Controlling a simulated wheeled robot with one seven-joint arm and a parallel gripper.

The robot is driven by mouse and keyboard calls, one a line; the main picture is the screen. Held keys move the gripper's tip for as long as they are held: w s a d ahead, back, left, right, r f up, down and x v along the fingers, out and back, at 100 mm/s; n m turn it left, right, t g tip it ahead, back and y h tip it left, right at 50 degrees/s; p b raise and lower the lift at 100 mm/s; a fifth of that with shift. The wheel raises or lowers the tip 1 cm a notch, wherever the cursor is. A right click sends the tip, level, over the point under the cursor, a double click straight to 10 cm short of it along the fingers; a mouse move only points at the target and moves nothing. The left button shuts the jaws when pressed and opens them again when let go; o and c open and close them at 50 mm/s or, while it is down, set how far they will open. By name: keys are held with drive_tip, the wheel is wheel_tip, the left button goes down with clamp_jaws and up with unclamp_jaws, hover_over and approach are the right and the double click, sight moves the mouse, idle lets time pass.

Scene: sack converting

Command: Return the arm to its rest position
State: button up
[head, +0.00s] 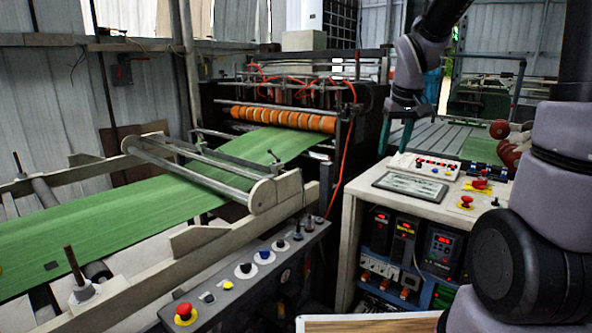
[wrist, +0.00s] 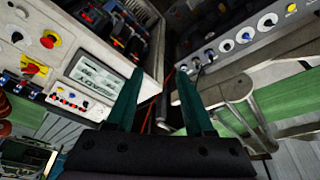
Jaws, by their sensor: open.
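My gripper (head: 396,132) is in the upper right of the head view, with its green fingers pointing down beside the left end of the white control cabinet. In the wrist view my gripper (wrist: 160,98) shows two dark green fingers spread apart with nothing between them. My arm is raised and bent, running from the top right of the head view down to the gripper. The fingers appear to be above and behind the cabinet top; whether they touch anything cannot be told.
The control cabinet (head: 345,225) has a panel with red buttons (head: 466,201) on top. Green sheet material (head: 110,230) runs into the machine with orange rollers (head: 285,118). A red cable hangs beside the machine.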

drive_tip(key=s+r+m+t+y, duration=0.1)
drive_tip(key=s+r+m, duration=0.1)
drive_tip(key=s+r, duration=0.3)
drive_tip(key=s+r+m+t+y, duration=0.1)
drive_tip(key=s+r, duration=0.5)
drive_tip(key=s, duration=0.7)
drive_tip(key=shift+s+r+m+t, duration=0.25)
drive_tip(key=shift+m+t, duration=0.45)
drive_tip(key=shift+m, duration=0.4)
drive_tip(key=shift+a, duration=0.1)
